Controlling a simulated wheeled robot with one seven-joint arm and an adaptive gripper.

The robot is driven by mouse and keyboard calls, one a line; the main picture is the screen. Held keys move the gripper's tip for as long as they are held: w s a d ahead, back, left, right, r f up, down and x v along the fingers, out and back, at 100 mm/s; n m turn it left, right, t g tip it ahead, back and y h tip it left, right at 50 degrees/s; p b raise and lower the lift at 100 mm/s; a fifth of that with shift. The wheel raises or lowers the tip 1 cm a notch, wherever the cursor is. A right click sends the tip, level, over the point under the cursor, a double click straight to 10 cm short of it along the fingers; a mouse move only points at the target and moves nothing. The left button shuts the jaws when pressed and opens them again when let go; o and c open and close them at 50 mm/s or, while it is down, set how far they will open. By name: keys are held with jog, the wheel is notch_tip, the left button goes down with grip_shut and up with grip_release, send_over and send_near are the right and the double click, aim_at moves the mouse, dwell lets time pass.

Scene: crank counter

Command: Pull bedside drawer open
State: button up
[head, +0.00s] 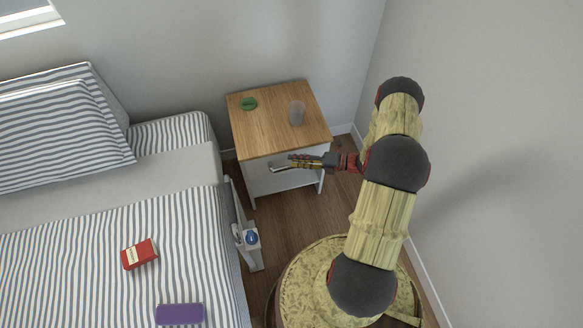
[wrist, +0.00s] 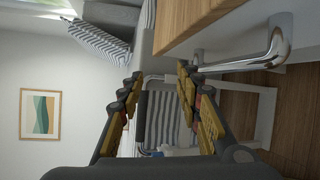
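The bedside table (head: 274,133) has a wooden top and a white body, with the drawer front facing the room. The drawer looks closed, but my gripper covers part of its front. A shiny metal bar handle (head: 279,168) sits on the drawer; the wrist view shows the handle (wrist: 262,60) large at upper right. My gripper (head: 292,160) is just in front of the drawer front, close to the handle. In the wrist view my gripper (wrist: 160,75) has its fingers apart with nothing held. The handle lies beside the right finger, outside the gap; contact cannot be told.
A glass (head: 297,113) and a green object (head: 249,104) stand on the tabletop. The bed (head: 100,215) is at left, with a white rack (head: 246,240) at its side holding a blue item. A wall is close at right. Wooden floor lies in front.

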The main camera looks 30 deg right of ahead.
jog(key=s+d+f+m+t+h, duration=0.3)
jog(key=d+f+m, duration=0.1)
jog(key=f+m, duration=0.5)
jog(key=shift+n, duration=0.5)
jog(key=shift+b+x, duration=1.25)
jog(key=shift+x, duration=2.95)
jog(key=shift+f, duration=0.2)
jog(key=shift+c, duration=0.4)
jog(key=c, duration=0.8)
grip_shut()
